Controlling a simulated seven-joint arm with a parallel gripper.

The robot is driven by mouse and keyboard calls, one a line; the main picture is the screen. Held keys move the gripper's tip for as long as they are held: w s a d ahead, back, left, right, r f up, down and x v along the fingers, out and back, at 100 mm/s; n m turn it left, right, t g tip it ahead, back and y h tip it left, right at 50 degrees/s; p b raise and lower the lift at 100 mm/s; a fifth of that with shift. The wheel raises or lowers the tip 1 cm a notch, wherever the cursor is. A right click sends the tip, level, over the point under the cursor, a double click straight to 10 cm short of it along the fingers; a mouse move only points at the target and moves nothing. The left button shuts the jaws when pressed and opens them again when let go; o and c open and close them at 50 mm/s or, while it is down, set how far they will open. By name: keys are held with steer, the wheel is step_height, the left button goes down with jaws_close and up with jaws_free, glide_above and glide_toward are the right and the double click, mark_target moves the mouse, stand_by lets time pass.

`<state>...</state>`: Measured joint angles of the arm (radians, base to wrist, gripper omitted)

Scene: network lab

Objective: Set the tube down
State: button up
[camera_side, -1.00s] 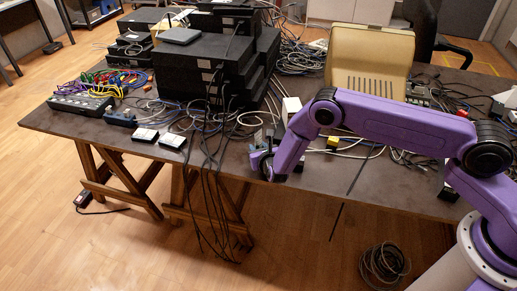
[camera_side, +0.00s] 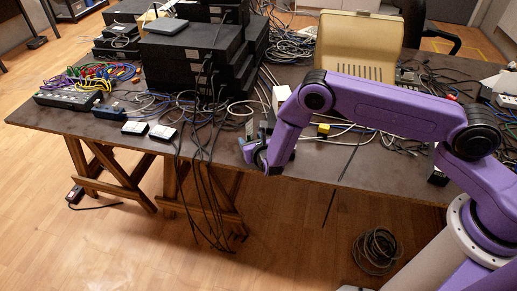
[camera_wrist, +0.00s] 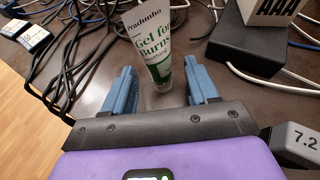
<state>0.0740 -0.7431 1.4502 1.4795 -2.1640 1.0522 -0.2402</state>
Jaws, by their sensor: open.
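The tube (camera_wrist: 155,45) is white and green, with "Gel for Burns" printed on it. In the wrist view it stands upright, green cap end down, on the dark table (camera_wrist: 232,95). My gripper (camera_wrist: 160,72) is open, with one blue finger on each side of the tube and a visible gap to both. In the side view my gripper (camera_side: 254,150) is low at the table's front edge. The tube is too small there to make out clearly.
Black cables (camera_wrist: 75,45) run close on the left. Stacked black units (camera_side: 195,55) and a beige case (camera_side: 357,45) stand behind.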

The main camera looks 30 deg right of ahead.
steer(key=v, duration=0.9)
steer(key=shift+s, duration=0.15)
steer(key=shift+r, duration=0.15)
steer(key=s+d+r+m+g+h, duration=0.2)
steer(key=s+d+r+m+g, duration=0.1)
steer(key=s+d+r+m, duration=0.4)
steer(key=s+d+r+m+g+h, duration=0.25)
steer(key=s+r+m, duration=0.2)
steer(key=r, duration=0.55)
steer(key=s+d+r+m+g+y, duration=0.1)
steer(key=s+r+m+g+y, duration=0.1)
steer(key=s, duration=0.6)
steer(key=s+d+r+m+g+y, duration=0.2)
steer(key=s+m+g+y, duration=0.1)
steer(key=s, duration=0.5)
steer(key=s+d+r+m+g+y, duration=0.2)
steer(key=s+m, duration=0.3)
steer(key=s, duration=0.3)
steer(key=shift+s+r+y, duration=0.2)
steer(key=shift+r+y, duration=0.25)
